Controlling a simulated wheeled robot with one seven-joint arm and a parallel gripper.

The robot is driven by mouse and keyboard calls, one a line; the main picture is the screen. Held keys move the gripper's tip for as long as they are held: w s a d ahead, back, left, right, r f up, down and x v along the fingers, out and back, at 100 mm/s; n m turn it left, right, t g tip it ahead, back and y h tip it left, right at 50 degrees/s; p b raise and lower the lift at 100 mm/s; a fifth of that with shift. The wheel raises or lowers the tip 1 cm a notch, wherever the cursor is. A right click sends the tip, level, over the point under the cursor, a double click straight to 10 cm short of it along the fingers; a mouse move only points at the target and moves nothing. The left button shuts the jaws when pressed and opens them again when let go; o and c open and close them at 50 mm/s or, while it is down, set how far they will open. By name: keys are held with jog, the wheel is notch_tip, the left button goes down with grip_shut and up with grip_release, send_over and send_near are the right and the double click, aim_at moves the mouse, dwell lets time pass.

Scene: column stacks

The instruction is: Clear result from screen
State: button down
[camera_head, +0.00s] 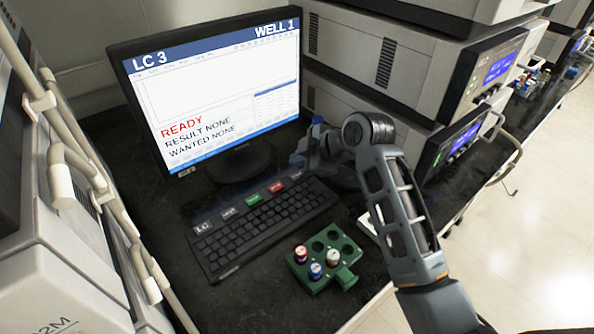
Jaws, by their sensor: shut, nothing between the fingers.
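The monitor screen (215,85) stands at the back of the bench. It reads LC 3, WELL 1, READY in red, RESULT NONE and WANTED NONE. The black keyboard (262,222) lies in front of it, with a row of large keys along its back edge: a grey LC key (203,227), another grey key (228,213), a green key (253,199), a red key (275,187) and a grey key (296,176) at the right end. Their small labels are mostly hard to read. My gripper (298,160) is shut and empty, close to the right-end key; I cannot tell whether it touches it.
A green vial rack (345,277) with several capped vials and empty wells sits in front of the keyboard. Stacked grey instruments (400,65) stand at the right, and a white instrument with tubing (60,240) is at the left. Pale floor lies beyond the right bench edge.

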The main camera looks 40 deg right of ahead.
aim_at(300, 177)
jog(key=shift+r+p, duration=1.25)
jog(key=shift+r, duration=0.55)
jog(key=shift+f, duration=0.1)
